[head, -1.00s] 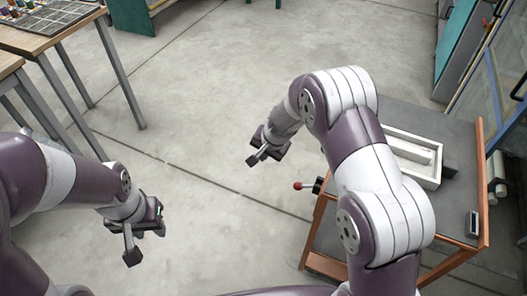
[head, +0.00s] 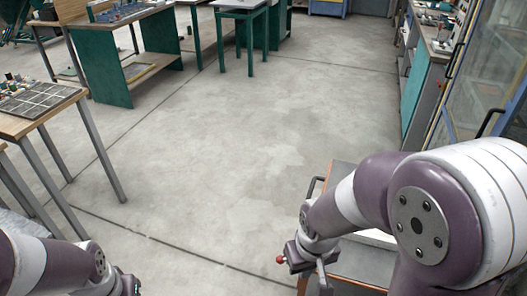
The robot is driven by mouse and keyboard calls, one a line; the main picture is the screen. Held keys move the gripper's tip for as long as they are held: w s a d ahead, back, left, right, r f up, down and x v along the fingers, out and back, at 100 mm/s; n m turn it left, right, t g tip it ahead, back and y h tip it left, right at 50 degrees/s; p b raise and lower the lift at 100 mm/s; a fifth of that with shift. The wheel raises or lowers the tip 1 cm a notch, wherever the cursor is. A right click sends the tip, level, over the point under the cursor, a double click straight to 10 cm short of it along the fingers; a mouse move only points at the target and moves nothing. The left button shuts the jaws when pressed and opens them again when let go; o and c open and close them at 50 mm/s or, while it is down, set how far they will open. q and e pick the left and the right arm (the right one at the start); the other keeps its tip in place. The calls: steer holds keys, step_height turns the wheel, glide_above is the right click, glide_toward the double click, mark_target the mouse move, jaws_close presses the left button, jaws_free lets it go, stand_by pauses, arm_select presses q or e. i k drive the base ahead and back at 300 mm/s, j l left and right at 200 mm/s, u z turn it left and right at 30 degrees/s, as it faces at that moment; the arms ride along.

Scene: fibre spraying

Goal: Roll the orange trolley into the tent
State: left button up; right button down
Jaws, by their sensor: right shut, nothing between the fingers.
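The orange trolley (head: 355,283) stands at the lower right, largely hidden behind my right arm. Parts of its orange edge, its grey top and a white tray (head: 372,238) on it show. A red ball knob (head: 280,259) shows just left of my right gripper (head: 308,268). That gripper is shut and empty at the trolley's near left side; I cannot tell whether it touches the trolley. My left gripper (head: 128,285) is at the bottom left, cut off by the picture edge. I cannot make out the tent for sure.
The middle floor is clear.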

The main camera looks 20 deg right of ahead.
mark_target(360, 269)
steer(key=i+j+z, duration=0.6)
steer(key=z, duration=1.05)
steer(key=i+j, duration=0.05)
